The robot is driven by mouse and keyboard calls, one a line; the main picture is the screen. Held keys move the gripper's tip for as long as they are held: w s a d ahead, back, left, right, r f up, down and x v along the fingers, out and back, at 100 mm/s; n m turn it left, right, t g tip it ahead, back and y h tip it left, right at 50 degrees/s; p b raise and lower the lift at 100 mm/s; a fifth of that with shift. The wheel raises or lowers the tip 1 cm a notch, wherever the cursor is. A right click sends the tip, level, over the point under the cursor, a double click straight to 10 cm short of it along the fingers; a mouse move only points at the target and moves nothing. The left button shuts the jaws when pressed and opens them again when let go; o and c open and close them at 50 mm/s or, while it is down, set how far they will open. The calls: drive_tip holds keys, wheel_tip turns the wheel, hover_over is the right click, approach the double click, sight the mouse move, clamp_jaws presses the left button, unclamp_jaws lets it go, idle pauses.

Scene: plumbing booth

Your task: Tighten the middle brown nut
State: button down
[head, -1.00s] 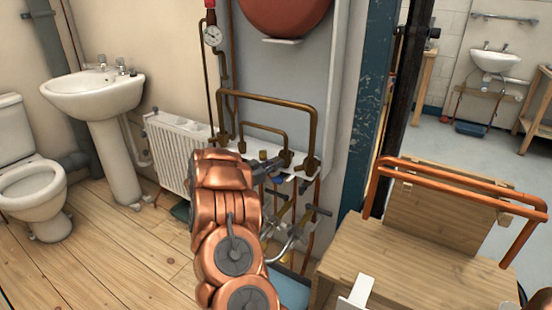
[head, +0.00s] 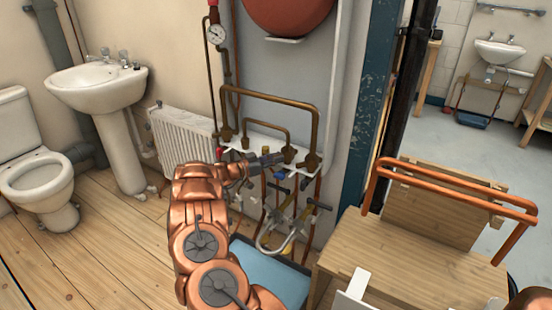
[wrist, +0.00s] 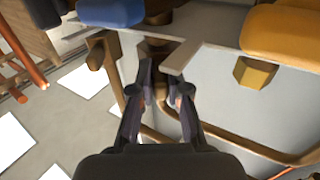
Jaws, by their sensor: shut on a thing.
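Brown pipe loops (head: 270,98) rise above the shelf. Valves with dark T-handles (head: 318,204) and a grey hose (head: 275,243) are below right. A wooden bench (head: 400,262) stands at the right.

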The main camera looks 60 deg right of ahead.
drive_tip(key=shift+w+d+r+m+g, duration=0.1)
drive_tip(key=shift+d+r+m+g, duration=0.05)
drive_tip(key=shift+m+g, duration=0.4)
drive_tip(key=shift+w+g+y+b, duration=0.1)
drive_tip(key=shift+g+y+b, duration=0.15)
drive_tip(key=shift+y+b, duration=0.15)
drive_tip(key=c, duration=1.1)
unclamp_jaws()
drive_tip(key=shift+c, duration=0.2)
drive_tip(key=v, duration=1.2)
